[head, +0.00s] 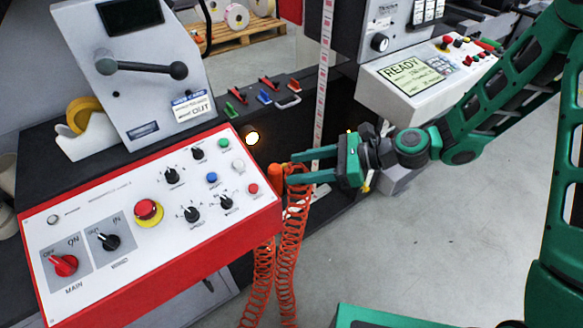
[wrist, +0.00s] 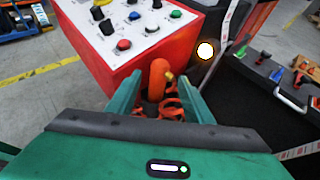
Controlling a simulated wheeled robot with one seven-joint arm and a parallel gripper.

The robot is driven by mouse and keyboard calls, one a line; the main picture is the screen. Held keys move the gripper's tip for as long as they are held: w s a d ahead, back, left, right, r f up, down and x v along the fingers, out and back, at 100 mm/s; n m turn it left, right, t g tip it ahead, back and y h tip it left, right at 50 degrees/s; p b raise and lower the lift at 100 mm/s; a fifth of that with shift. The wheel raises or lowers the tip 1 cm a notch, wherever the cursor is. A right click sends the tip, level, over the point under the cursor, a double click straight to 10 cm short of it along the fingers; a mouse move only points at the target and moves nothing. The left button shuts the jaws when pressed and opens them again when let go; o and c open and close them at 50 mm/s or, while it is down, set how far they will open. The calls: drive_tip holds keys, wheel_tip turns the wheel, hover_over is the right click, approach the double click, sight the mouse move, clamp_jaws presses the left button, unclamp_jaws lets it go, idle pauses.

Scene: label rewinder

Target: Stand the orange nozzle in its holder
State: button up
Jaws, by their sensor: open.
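The orange nozzle (head: 275,173) is just off the right end of the red-edged control panel. In the wrist view the nozzle shows between the two fingertips of my gripper (wrist: 160,86), with gaps on both sides. I cannot make out the holder; only dark parts show under the nozzle.
The control panel (head: 100,222), with knobs and buttons, is close to the left of the nozzle. A lit round lamp (head: 252,137) and a white label strip (head: 322,100) are behind. A dark ledge (head: 230,122) holds coloured clips. Grey floor (head: 430,225) is open at right.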

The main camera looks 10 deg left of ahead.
drive_tip(key=v, duration=0.8)
drive_tip(key=shift+d+r, duration=0.1)
drive_tip(key=s+d+n+t+h, duration=0.25)
drive_tip(key=d+n+h, duration=0.6)
drive_tip(key=d, duration=1.75)
drive_tip(key=s+d+r+n+g+h, duration=0.1)
drive_tip(key=s+d+r+h, duration=0.1)
drive_tip(key=s+d, duration=0.6)
drive_tip(key=s+d+r+n+h, duration=0.1)
drive_tip(key=s+d+r+h, duration=0.1)
drive_tip(key=s+d+r, duration=0.3)
drive_tip(key=s+d, duration=0.4)
drive_tip(key=shift+s+d+g+h, duration=0.15)
drive_tip(key=shift+g+h, duration=0.2)
drive_tip(key=shift+r, duration=0.15)
